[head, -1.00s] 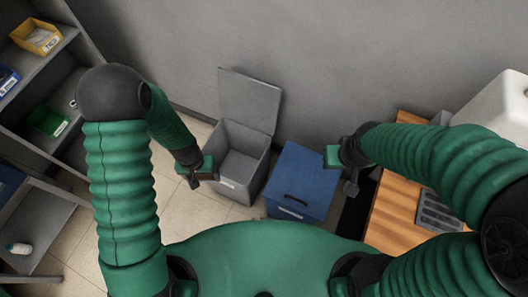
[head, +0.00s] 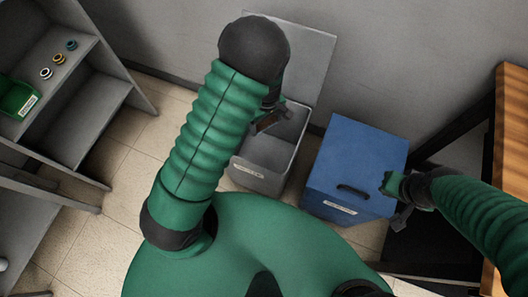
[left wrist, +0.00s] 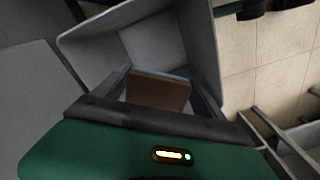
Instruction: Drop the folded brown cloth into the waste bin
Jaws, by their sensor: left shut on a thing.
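The grey waste bin (head: 262,178) stands on the floor against the wall with its lid (head: 305,60) up; its open mouth also shows in the left wrist view (left wrist: 205,50). My left gripper (head: 268,120) is over the bin's mouth, partly hidden behind my left arm. It is shut on the folded brown cloth (left wrist: 158,92), which shows between the fingers with the bin's inside behind it. In the head view only a small brown part of the cloth shows. My right gripper (head: 396,200) is beside the blue bin; its finger gap is unclear.
A closed blue bin (head: 350,165) stands right of the grey bin. A wooden-topped table (head: 508,150) is at the right. Grey shelves (head: 75,110) with a green tray (head: 18,97) and several small rings stand at the left. Tiled floor is free between shelves and bins.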

